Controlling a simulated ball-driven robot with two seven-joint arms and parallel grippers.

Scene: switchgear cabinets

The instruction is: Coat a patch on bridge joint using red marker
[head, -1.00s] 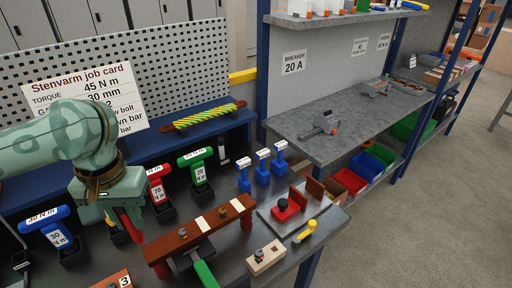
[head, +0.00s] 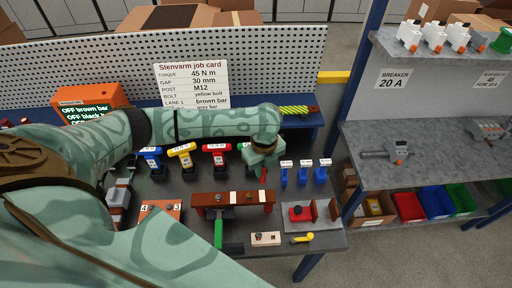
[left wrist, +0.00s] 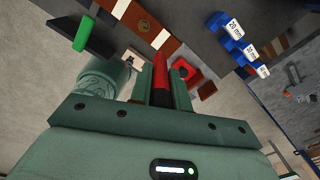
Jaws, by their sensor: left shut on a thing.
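My left gripper (head: 263,161) is shut on a red marker (head: 263,176), which points down. The marker also shows between the fingers in the left wrist view (left wrist: 160,80). The bridge is a brown bar (head: 203,199) on red supports, with pale bands (head: 250,197) across it and a bolt head on top. In the head view the gripper is above and behind the bar's right end. In the left wrist view the bar (left wrist: 148,25) lies beyond the marker, and the tip looks apart from it. The exact gap cannot be told. My right gripper is not in view.
Blue blocks (head: 303,174) stand right of the gripper. A grey plate (head: 325,222) with a red block, a yellow tool (head: 302,238) and a green-handled tool (head: 218,233) lie nearby. Torque tools (head: 184,156) stand behind, partly hidden by my arm. A job card (head: 191,83) hangs on the pegboard.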

